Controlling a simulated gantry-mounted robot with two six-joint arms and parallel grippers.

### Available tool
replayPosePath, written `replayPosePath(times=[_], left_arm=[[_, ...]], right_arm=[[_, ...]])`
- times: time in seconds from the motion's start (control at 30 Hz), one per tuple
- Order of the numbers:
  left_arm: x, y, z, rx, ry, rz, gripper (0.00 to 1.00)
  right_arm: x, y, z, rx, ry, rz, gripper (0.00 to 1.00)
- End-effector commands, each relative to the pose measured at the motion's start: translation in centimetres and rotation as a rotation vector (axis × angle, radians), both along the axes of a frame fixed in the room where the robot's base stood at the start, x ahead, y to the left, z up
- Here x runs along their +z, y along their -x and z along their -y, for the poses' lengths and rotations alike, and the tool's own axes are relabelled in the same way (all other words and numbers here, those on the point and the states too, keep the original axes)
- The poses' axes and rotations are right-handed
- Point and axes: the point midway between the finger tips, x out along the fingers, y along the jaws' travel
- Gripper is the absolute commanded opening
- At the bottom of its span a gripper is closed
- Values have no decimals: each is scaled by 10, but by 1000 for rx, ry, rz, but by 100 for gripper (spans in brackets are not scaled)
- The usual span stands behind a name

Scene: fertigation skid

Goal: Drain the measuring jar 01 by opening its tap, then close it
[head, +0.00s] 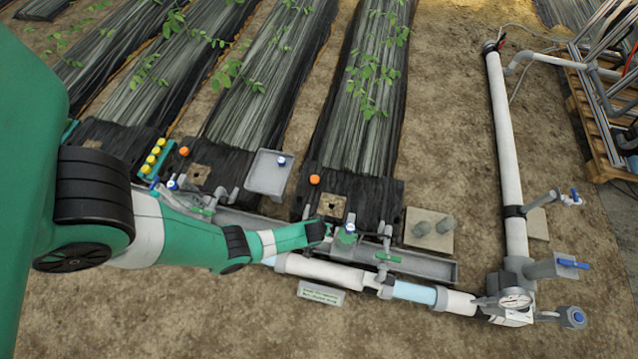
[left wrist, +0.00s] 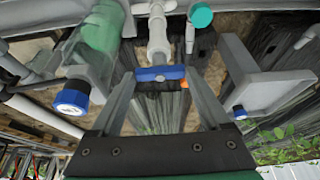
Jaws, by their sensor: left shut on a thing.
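In the left wrist view, a blue tap handle (left wrist: 160,74) sits crosswise under a white tap body (left wrist: 158,35). My left gripper (left wrist: 161,76) has its two grey fingers on either side of this handle and is shut on it. A translucent green jar (left wrist: 103,28) stands just left of the tap; I cannot read a number on it. In the head view, my left gripper (head: 324,232) is beside a small green jar (head: 347,238) above the grey trough, and the gripped handle is hidden there. My right gripper is not in view.
A grey tray (head: 268,173) and orange caps (head: 315,180) lie near the bed ends. A grey trough (head: 430,268) and a white pipe (head: 325,271) run below the jar. Bare soil (head: 200,310) is free in front.

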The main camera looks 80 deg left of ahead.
Motion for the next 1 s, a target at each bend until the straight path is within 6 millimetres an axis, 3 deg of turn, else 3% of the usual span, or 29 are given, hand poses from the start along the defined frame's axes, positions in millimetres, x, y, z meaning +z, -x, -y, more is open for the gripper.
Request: replayPosePath(times=[0.33, 0.37, 0.43, 0.77, 1.0], left_arm=[[-1, 2, 0, 6, 3, -3, 24], [-1, 2, 0, 6, 3, -3, 85], [-1, 1, 0, 6, 2, -2, 98], [7, 2, 2, 2, 2, -1, 100], [58, 10, 18, 0, 1, 0, 100]], right_arm=[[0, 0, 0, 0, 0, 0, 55], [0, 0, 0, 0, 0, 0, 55], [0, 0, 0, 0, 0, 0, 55], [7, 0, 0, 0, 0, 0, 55], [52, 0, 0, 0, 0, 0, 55]])
